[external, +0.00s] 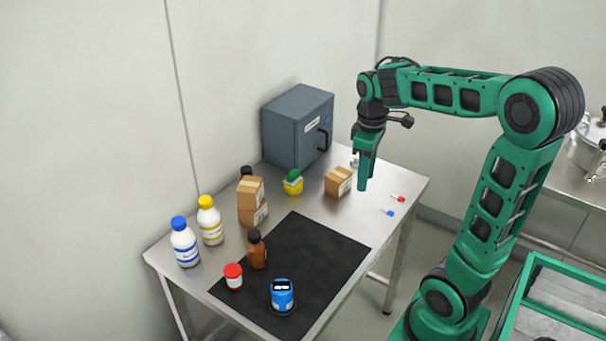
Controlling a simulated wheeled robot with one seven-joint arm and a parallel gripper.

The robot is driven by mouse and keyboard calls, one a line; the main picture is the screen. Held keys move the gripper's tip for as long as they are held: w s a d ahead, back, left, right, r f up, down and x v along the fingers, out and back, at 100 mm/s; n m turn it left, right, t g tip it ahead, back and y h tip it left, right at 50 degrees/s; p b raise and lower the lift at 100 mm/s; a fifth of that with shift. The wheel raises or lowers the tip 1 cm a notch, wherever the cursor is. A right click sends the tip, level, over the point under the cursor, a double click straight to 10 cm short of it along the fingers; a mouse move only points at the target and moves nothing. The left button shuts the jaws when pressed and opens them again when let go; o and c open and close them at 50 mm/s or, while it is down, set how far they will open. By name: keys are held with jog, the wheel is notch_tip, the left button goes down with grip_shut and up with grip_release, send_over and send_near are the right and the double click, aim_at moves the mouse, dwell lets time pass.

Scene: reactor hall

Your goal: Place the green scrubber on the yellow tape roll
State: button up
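A small green piece (293,174), which looks like the green scrubber, sits on top of a yellow round object (293,187), which looks like the yellow tape roll. They stand on the steel table in front of the grey cabinet. They are small in the picture, so the exact contact between them is hard to see. My gripper (364,185) points down to the right of them, beyond a cardboard box, apart from both. Its fingers are seen nearly side-on, and their opening cannot be made out. No held object shows between them.
A cardboard box (339,182) stands between my gripper and the yellow object. Stacked boxes (251,192) and several bottles stand to the left. A black mat (325,250) holds a blue item (283,295). The grey cabinet (298,128) stands behind.

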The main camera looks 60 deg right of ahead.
jog(key=s+a+f+m, duration=0.2)
jog(key=s+f+m, duration=0.1)
jog(key=s, duration=0.5)
jog(key=s+a+f+m, duration=0.2)
jog(key=s+m, duration=0.3)
jog(key=s, duration=0.3)
jog(key=shift+a+f, duration=0.25)
jog(key=shift+f, duration=0.2)
